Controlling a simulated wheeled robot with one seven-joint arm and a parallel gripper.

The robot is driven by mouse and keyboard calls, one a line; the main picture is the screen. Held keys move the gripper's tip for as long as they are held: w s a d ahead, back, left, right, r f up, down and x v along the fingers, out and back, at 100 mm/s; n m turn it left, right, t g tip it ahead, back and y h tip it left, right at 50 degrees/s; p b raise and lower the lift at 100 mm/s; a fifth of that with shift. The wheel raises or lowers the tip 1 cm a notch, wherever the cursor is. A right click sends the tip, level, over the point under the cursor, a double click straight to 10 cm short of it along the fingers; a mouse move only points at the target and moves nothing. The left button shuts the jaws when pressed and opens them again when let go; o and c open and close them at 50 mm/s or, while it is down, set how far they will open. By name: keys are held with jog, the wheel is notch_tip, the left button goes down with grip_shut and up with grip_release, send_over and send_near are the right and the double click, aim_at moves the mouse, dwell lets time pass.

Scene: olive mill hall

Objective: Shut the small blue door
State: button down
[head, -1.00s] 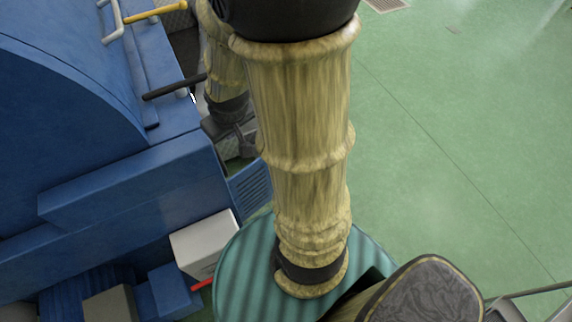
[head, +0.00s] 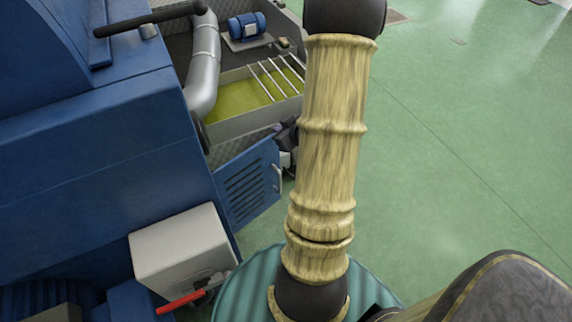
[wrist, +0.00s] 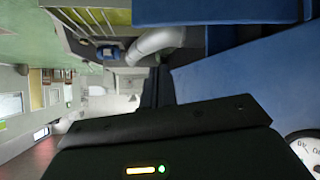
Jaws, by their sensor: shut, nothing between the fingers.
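The small blue door (head: 248,183) is a slatted panel with a pale upright handle (head: 278,178) on its right edge. In the head view it stands open, swung out from the side of the large blue machine. My gripper (head: 287,137) is just above the door's upper right corner in the picture, partly hidden behind my arm. I cannot tell if it touches the door. In the wrist view the dark shut fingers (wrist: 156,88) show with nothing between them. I cannot make out the door for certain in that view.
The blue machine body (head: 110,150) fills the left. A white box (head: 180,248) with a red lever (head: 180,303) is below the door. Behind are a grey pipe (head: 204,65), a blue motor (head: 247,26) and a tray of green-yellow liquid (head: 240,100). Green floor at right is clear.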

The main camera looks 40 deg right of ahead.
jog(key=s+d+f+t+b, duration=0.2)
jog(key=s+f+b, duration=0.3)
jog(key=f+b, duration=0.3)
jog(key=s+d+f+m+t+y+b, duration=0.1)
jog(key=s+d+f+t+b, duration=0.2)
jog(key=s+f+t+b, duration=0.2)
notch_tip(320, 180, down, 4)
jog(key=b, duration=0.3)
jog(key=shift+d+b, duration=0.35)
jog(key=shift+s+r, duration=0.1)
jog(key=w+b, duration=0.3)
jog(key=w, duration=1.1)
jog(key=shift+a+b, duration=0.2)
jog(key=shift+b, duration=0.1)
jog(key=shift+w, duration=0.15)
